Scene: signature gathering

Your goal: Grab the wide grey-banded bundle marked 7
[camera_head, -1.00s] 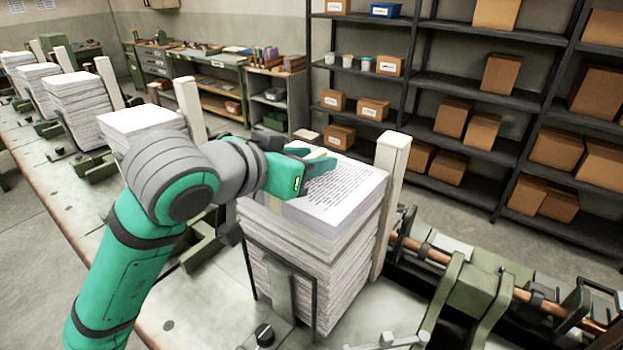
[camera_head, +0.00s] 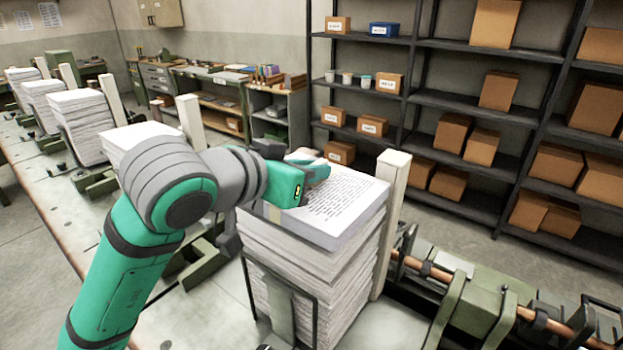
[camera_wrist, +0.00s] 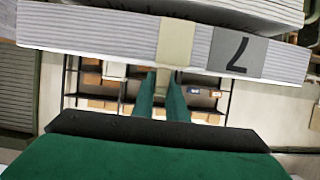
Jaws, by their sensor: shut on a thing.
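The wide grey-banded bundle marked 7 (camera_wrist: 237,54) crosses the top of the wrist view, with a narrow beige band beside the grey one. The digit looks turned over there. In the head view a printed block of pages (camera_head: 335,203) lies at the top of the near paper stack (camera_head: 340,285); its marked side does not show. My gripper (camera_head: 314,172) is at this block's far left part, shut on the bundle. Its two green fingers (camera_wrist: 164,93) run up to the bundle's edge in the wrist view; their tips are hidden.
A pale upright post (camera_head: 391,215) stands right behind the stack. A thin black frame (camera_head: 285,300) guards its front. More paper stacks (camera_head: 78,123) line the bench to the left. Green clamps and a copper-coloured rod (camera_head: 430,268) lie right. Shelves with boxes (camera_head: 480,145) stand behind.

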